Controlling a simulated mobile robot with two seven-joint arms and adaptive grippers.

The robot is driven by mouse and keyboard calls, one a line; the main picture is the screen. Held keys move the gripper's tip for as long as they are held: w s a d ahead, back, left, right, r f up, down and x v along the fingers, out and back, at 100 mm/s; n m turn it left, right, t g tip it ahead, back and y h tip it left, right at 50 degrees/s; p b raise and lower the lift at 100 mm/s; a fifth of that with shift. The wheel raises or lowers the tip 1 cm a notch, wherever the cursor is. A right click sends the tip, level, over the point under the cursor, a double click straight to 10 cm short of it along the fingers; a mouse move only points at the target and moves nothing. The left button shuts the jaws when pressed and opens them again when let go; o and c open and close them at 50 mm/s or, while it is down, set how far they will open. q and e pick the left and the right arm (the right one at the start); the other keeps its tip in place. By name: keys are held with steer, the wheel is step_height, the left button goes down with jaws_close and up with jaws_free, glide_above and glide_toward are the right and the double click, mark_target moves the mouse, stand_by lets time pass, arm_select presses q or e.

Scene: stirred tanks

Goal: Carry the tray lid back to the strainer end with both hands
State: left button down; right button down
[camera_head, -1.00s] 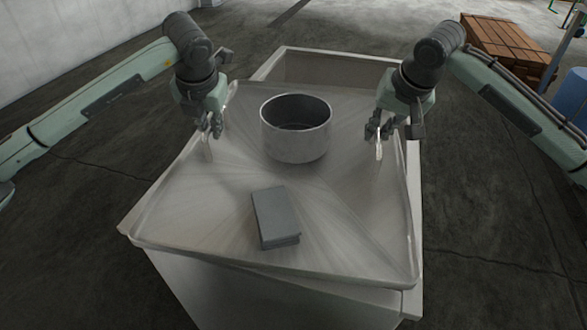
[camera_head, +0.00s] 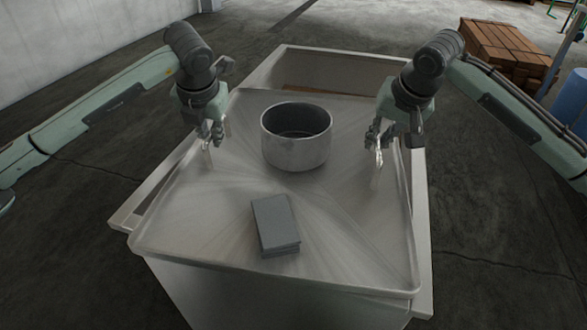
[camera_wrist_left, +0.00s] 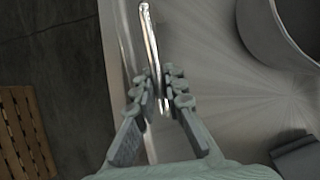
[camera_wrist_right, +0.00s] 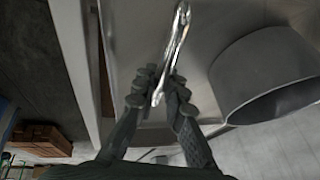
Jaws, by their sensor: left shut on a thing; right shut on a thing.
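The tray lid (camera_head: 195,215) is a wide, shallow metal sheet with raised edges, lying across the top of a metal tank (camera_head: 424,245). A metal pot (camera_head: 297,152) and a grey block (camera_head: 273,223) rest on it. My left gripper (camera_head: 211,138) is shut on a thin bright handle at the lid's left side; the handle also shows in the left wrist view (camera_wrist_left: 150,40). My right gripper (camera_head: 375,150) is shut on the matching handle at the right side, also seen in the right wrist view (camera_wrist_right: 178,45). The lid's underside is hidden.
The tank's far end is open past the lid, with a brownish strip (camera_head: 312,89) showing inside. Wooden crates (camera_head: 502,50) and a blue barrel (camera_head: 573,105) stand on the floor at the right. A pale wall (camera_head: 80,35) is at the left.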

arm_select(q)
steer(key=shift+f, duration=0.4)
arm_select(e)
steer(key=shift+f, duration=0.4)
arm_select(q)
steer(key=c, duration=1.6)
jaws_free()
steer(key=shift+r, duration=0.15)
arm_select(e)
steer(key=c, duration=1.6)
jaws_free()
steer(key=shift+r, duration=0.2)
arm_select(q)
steer(key=v, duration=1.2)
arm_select(e)
steer(key=v, duration=1.2)
